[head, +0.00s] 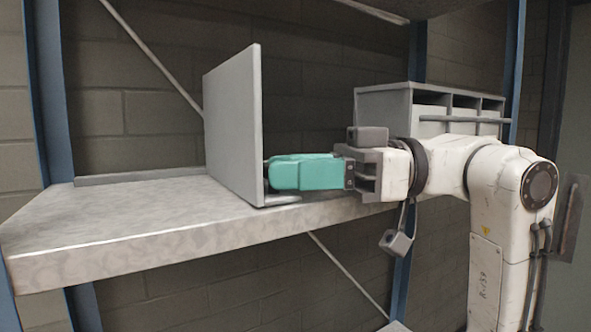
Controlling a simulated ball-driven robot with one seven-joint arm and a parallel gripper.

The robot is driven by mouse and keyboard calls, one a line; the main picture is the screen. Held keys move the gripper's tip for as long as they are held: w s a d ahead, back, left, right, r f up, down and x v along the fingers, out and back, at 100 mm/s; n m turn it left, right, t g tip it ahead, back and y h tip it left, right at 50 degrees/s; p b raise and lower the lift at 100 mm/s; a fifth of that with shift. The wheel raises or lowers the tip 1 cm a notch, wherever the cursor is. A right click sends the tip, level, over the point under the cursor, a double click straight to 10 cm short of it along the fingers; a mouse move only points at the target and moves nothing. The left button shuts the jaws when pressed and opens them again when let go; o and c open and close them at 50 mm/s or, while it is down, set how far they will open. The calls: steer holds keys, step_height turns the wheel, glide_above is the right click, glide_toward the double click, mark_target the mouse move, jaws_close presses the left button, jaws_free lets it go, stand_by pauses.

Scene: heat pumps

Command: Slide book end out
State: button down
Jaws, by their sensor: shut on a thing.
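The book end (235,120) is a grey upright plate standing on the metal shelf (120,225). A short foot of it shows at its lower right, on the shelf near the front edge. My gripper (270,174) reaches in from the right with teal fingers. The fingertips are at the lower right edge of the plate, and the gripper is shut on the book end. The exact contact between the fingertips and the plate is partly hidden.
A grey compartment box (385,105) stands on the shelf behind my arm. Blue uprights (53,100) frame the shelf at left and right. A low strip (135,177) runs along the back left. The shelf left of the book end is clear.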

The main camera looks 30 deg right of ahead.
mark_target(322, 194)
steer(key=d, duration=0.4)
steer(key=shift+b, duration=0.35)
steer(key=shift+a, duration=0.1)
steer(key=c, duration=0.9)
jaws_free()
steer(key=shift+a, duration=0.1)
